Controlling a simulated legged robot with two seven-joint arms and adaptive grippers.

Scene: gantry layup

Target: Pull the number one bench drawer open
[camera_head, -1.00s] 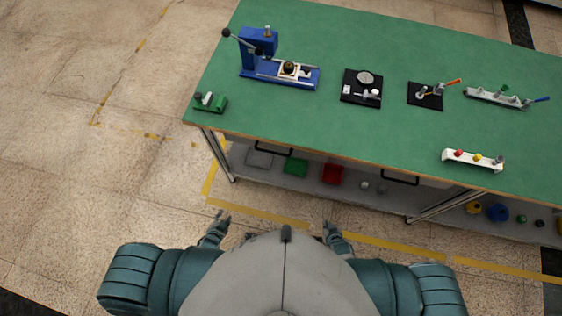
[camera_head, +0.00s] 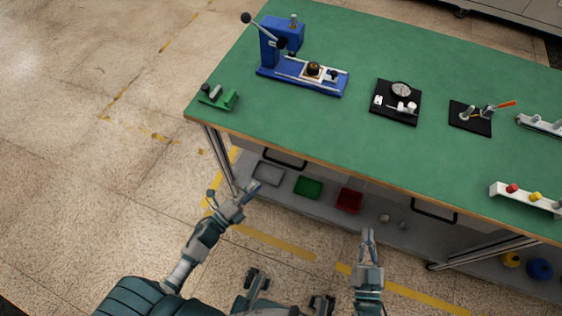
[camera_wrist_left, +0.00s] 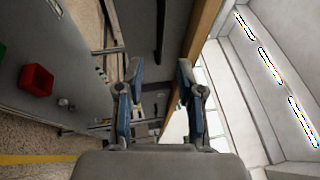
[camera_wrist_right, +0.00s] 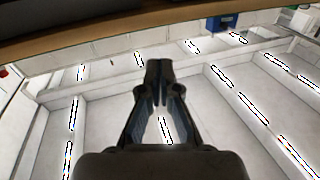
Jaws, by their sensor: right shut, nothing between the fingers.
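Two grey drawer fronts sit under the green bench top (camera_head: 330,130). The left one has a black bar handle (camera_head: 285,158), the right one another black handle (camera_head: 434,210). Both drawers look shut; no number is readable, so I cannot tell which is number one. My left gripper (camera_head: 233,190) is open and empty, in front of and below-left of the left handle, apart from it. In the left wrist view, a dark bar (camera_wrist_left: 161,35), apparently a handle, lies ahead between the spread fingers. My right gripper (camera_head: 367,232) is shut and empty, below-left of the right handle.
The lower shelf holds a grey tray (camera_head: 269,173), a green bin (camera_head: 308,187) and a red bin (camera_head: 349,200). A bench leg (camera_head: 218,160) stands close to my left gripper. A blue press (camera_head: 300,72) and fixtures stand on top. The floor at left is clear.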

